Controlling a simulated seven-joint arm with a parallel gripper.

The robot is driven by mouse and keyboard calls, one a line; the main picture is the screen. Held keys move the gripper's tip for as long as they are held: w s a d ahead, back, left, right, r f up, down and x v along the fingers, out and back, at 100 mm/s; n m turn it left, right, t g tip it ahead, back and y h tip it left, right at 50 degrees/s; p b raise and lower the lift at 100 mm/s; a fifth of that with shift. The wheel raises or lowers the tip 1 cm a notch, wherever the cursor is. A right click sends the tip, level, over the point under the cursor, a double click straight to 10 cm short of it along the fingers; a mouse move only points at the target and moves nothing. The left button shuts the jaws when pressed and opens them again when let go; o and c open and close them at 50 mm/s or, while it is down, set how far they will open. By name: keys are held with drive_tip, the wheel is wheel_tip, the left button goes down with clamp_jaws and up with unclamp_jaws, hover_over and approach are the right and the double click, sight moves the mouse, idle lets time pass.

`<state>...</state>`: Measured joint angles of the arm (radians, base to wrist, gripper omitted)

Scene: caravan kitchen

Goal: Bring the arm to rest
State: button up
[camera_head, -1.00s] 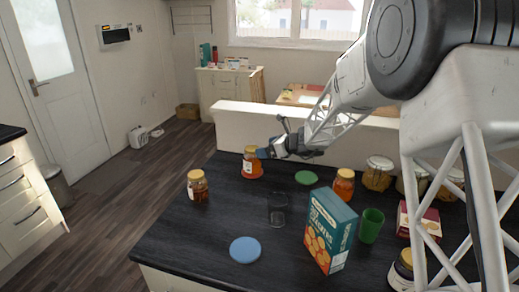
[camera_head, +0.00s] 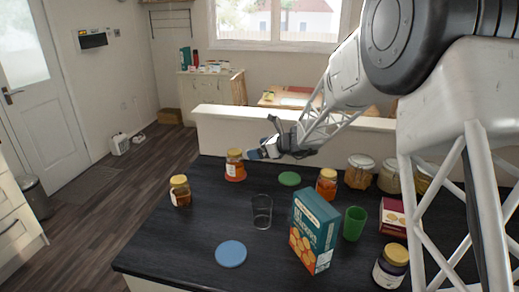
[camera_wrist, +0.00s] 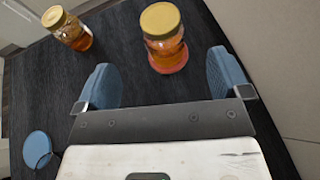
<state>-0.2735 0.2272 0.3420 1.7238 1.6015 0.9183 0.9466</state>
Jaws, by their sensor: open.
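My gripper (camera_head: 257,154) is open and empty above the far edge of the dark worktop (camera_head: 170,240). Its two blue fingers stand wide apart in the wrist view (camera_wrist: 162,82). A jar of orange contents with a gold lid (camera_head: 235,165) stands upright on a red disc, just to the left of the fingertips. In the wrist view this jar (camera_wrist: 165,48) is ahead of the gap between the fingers, apart from both. My arm reaches in from the upper right.
A second jar (camera_head: 180,191) stands to the left. A clear glass (camera_head: 262,211), blue disc (camera_head: 231,254), green disc (camera_head: 289,179), another jar (camera_head: 327,184), teal box (camera_head: 314,231) and green cup (camera_head: 354,223) stand nearer or to the right. A low white wall (camera_head: 215,130) runs behind.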

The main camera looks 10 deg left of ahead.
drive_tip(key=s+d+r+n+h, duration=0.2)
drive_tip(key=s+d+r+n, duration=0.3)
drive_tip(key=s, duration=0.3)
drive_tip(key=s+d+r+n+h, duration=0.1)
drive_tip(key=s+d+r+n, duration=0.1)
drive_tip(key=s+d+r, duration=0.4)
drive_tip(key=s+d+r+n+h, duration=0.2)
drive_tip(key=s+d+r+n, duration=0.2)
drive_tip(key=s+d, duration=0.4)
drive_tip(key=s+d+r+n+h, duration=0.1)
drive_tip(key=s+d+n+h, duration=0.2)
drive_tip(key=s, duration=0.5)
drive_tip(key=s+d+r+n, duration=0.2)
drive_tip(key=s+d, duration=0.4)
drive_tip(key=s, duration=0.2)
drive_tip(key=s+d+f+n+t+h, duration=0.1)
drive_tip(key=s+d+n+h, duration=0.2)
drive_tip(key=s+d, duration=0.35)
drive_tip(key=s+d+f+n+t+h, duration=0.1)
drive_tip(key=s+d+n+h, duration=0.15)
drive_tip(key=s, duration=0.65)
wheel_tip(320, 180, down, 9)
drive_tip(key=w+g, duration=0.1)
drive_tip(key=g, duration=0.1)
drive_tip(key=shift+w+d+m+g, duration=0.35)
drive_tip(key=shift+d+g, duration=0.05)
